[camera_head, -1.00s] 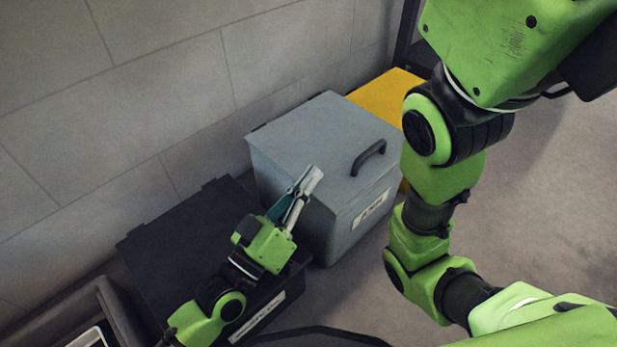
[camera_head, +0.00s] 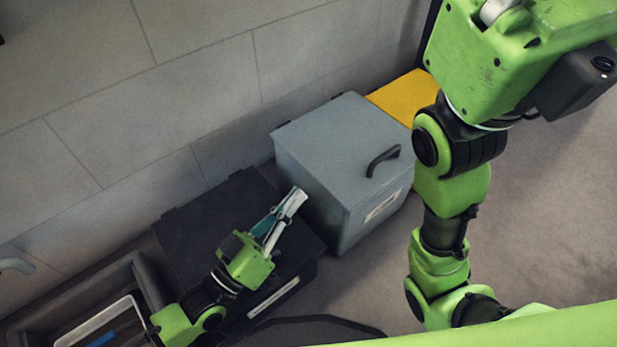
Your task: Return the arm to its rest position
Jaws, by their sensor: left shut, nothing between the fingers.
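My left gripper (camera_head: 288,206) is at the lower middle of the head view, its arm coming in from the lower left. It is shut, with nothing between its fingers. It shows above the black box (camera_head: 218,208), with its fingertips pointing up and right, in front of the grey box's left side. The height between gripper and black box is hard to tell. My right arm (camera_head: 452,190) stands folded at the right side of the view. Its gripper does not show clearly enough to be made out at the top edge.
A grey lidded box (camera_head: 335,135) with a black handle stands beside the black box, its lid down. A yellow box (camera_head: 405,96) is behind it. A grey-brown bin (camera_head: 140,275) with a white tray is at lower left. The tiled wall (camera_head: 180,100) runs behind. Floor at right is clear.

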